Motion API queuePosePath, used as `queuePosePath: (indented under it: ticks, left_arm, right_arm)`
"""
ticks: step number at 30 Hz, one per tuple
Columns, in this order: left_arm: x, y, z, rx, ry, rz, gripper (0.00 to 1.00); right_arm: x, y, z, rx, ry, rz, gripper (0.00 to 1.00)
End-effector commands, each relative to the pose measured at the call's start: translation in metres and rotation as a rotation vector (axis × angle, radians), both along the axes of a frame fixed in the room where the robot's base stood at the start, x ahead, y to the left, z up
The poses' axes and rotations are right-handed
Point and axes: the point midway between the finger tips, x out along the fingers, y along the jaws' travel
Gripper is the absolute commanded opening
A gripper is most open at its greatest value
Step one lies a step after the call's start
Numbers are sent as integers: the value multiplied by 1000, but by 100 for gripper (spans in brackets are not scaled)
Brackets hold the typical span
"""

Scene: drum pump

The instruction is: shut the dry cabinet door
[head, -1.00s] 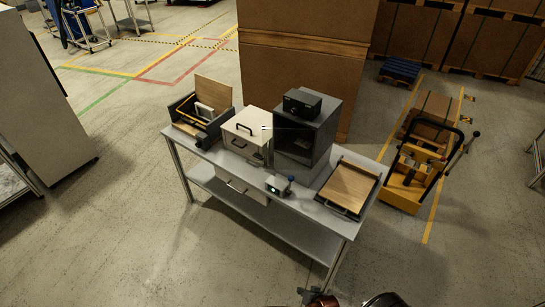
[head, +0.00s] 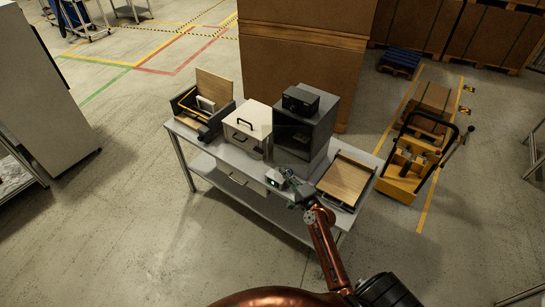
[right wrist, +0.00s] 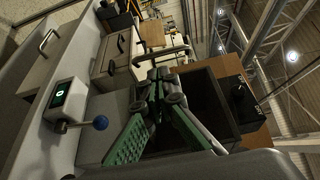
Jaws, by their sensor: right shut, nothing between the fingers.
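The dry cabinet (head: 308,133) is the dark grey box with a dark front on the bench, right of the white drawer unit. In the right wrist view its dark front or interior (right wrist: 204,103) lies just beyond the fingers. I cannot clearly make out the door's edge or how far it stands open. My right gripper (head: 297,186) is in front of the cabinet, over the bench's front edge. Its green and grey fingers (right wrist: 160,88) are shut and empty in the right wrist view. Whether they touch the door is unclear. My left gripper is not in view.
A black box (head: 300,101) sits on the cabinet. The white drawer unit (head: 246,127) stands to its left. A small white device (head: 275,178) with a blue knob is close by my gripper. A wooden-topped tray (head: 345,181) lies to the right on the grey bench (head: 218,150).

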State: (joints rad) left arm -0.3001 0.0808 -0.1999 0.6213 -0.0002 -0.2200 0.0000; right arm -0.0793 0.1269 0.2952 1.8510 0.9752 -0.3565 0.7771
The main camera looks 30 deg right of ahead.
Motion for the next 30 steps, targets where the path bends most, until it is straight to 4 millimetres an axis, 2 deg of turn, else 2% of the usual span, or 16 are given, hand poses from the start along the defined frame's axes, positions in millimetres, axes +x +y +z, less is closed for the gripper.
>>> queuePosePath:
  ticks: [3, 9, 15, 21, 30]
  left_arm:
    - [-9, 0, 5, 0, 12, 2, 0]
    - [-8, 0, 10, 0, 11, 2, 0]
    - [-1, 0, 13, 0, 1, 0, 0]
    - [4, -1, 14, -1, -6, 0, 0]
    - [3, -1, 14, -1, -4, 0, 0]
  right_arm:
    - [28, 0, 2, 1, -1, 1, 0]
    - [66, -1, 1, -1, 0, 0, 0]
    - [92, -2, -1, -2, 1, -1, 0]
    - [100, -2, -1, -1, 2, 0, 0]
    - [100, -2, -2, -2, 1, -1, 0]
